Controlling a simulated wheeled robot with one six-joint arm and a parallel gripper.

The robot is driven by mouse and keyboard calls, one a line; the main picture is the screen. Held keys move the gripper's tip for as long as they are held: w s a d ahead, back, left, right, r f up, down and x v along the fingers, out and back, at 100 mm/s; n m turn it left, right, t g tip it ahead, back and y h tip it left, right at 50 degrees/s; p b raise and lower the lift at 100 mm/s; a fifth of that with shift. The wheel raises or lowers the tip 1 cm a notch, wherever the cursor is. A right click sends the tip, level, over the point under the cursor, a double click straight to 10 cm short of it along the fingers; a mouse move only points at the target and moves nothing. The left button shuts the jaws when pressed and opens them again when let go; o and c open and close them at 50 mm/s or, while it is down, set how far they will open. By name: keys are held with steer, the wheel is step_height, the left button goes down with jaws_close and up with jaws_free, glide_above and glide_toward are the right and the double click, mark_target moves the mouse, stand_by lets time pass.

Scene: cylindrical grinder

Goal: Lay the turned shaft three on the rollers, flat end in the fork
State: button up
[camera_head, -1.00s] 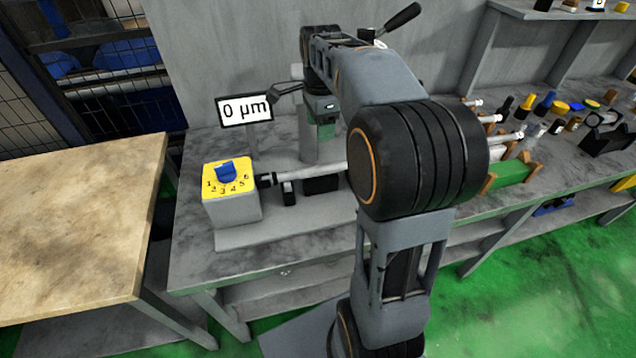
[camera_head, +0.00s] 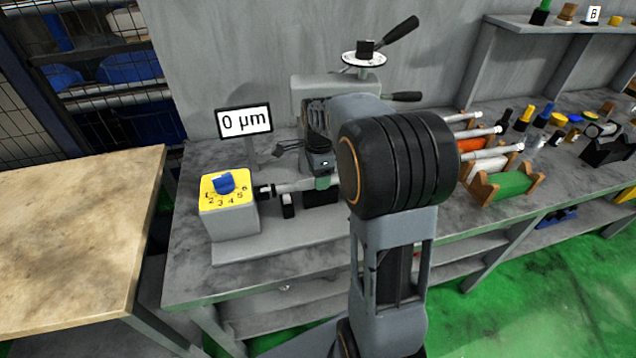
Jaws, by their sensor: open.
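A light grey shaft (camera_head: 294,186) lies roughly level on the grinder, with its left end at the black fork (camera_head: 266,191) beside the yellow-topped box. A black roller support (camera_head: 287,206) stands beneath it. I cannot make out whether the flat end sits fully in the fork. My gripper (camera_head: 322,182) is low over the shaft's middle, pointing down and open. My arm hides the shaft's right part, and I cannot tell whether the fingers touch it.
The yellow dial box (camera_head: 227,205) stands left of the fork. A display (camera_head: 244,121) reads 0 µm. The grinder handwheel (camera_head: 364,58) rises behind my arm. Racks with several shafts (camera_head: 482,132) and a green holder (camera_head: 505,186) are to the right. A bare wooden table (camera_head: 70,235) is at left.

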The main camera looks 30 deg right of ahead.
steer(key=shift+f, duration=0.95)
steer(key=shift+c, duration=0.4)
steer(key=c, duration=1)
jaws_close()
steer(key=shift+r, duration=0.2)
